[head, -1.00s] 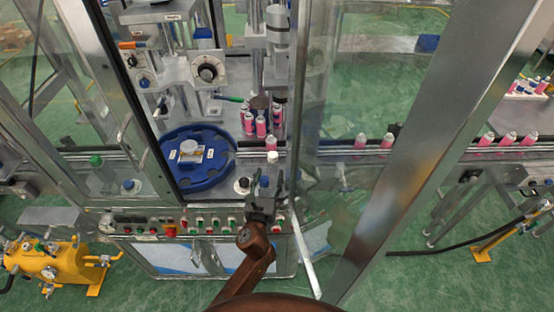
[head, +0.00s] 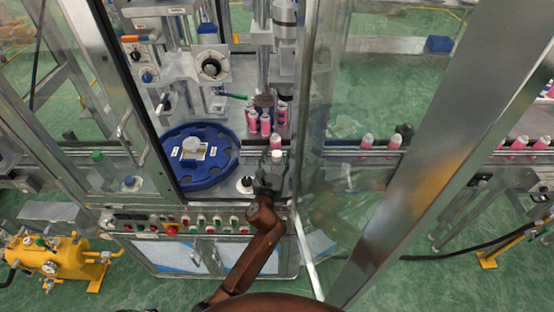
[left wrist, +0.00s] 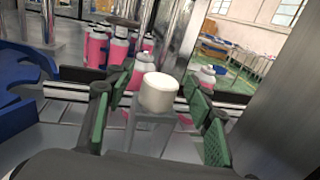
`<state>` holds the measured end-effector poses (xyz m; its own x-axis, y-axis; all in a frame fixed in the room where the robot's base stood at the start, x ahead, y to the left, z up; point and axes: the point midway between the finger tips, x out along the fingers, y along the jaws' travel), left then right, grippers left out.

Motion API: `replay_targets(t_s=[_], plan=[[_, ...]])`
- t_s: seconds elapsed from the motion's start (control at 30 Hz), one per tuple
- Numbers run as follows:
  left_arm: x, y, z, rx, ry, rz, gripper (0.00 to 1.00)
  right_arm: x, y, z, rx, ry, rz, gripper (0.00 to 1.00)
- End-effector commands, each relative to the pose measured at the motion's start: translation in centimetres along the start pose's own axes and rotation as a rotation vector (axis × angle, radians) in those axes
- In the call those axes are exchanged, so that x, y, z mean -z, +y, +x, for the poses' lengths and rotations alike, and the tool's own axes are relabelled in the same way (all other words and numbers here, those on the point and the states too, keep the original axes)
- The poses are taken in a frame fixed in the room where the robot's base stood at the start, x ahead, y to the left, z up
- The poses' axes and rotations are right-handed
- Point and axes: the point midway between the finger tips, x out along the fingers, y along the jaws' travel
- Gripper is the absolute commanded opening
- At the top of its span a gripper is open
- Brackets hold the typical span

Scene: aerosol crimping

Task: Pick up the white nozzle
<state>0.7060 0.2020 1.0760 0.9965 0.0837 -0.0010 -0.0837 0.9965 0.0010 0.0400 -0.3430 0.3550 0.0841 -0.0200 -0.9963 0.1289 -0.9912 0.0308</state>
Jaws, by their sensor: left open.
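The white nozzle (left wrist: 160,92) is a short white cylinder on a small grey support in the left wrist view. It stands upright between the green-padded fingers of my left gripper (left wrist: 157,112), which is open with space on both sides of it. In the head view, a white top (head: 277,154), apparently the nozzle, shows at the tips of my left gripper (head: 271,170), in front of the conveyor. The gripper hides the nozzle's lower part there. My right gripper is not in view.
A blue round turntable (head: 205,180) is just left of the gripper. Several pink cans (head: 265,123) stand behind it, and more pink cans (head: 366,141) are on the conveyor at right. A glass door with a metal frame (head: 400,200) stands close on the right.

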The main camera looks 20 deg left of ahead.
Motion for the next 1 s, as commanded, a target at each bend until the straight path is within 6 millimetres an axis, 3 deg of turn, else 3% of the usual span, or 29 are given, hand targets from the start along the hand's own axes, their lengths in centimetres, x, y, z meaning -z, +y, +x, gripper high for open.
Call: replay_targets(t_s=[0.17,0.83,1.0], plan=[[-0.01,-0.01,-0.03,0.000,0.000,0.000,0.47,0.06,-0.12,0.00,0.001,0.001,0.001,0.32],[-0.01,-0.02,-0.05,0.000,0.000,0.000,0.01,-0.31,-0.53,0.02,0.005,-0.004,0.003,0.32],[-0.07,-0.04,-0.05,0.001,-0.001,-0.001,0.00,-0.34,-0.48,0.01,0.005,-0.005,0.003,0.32]])
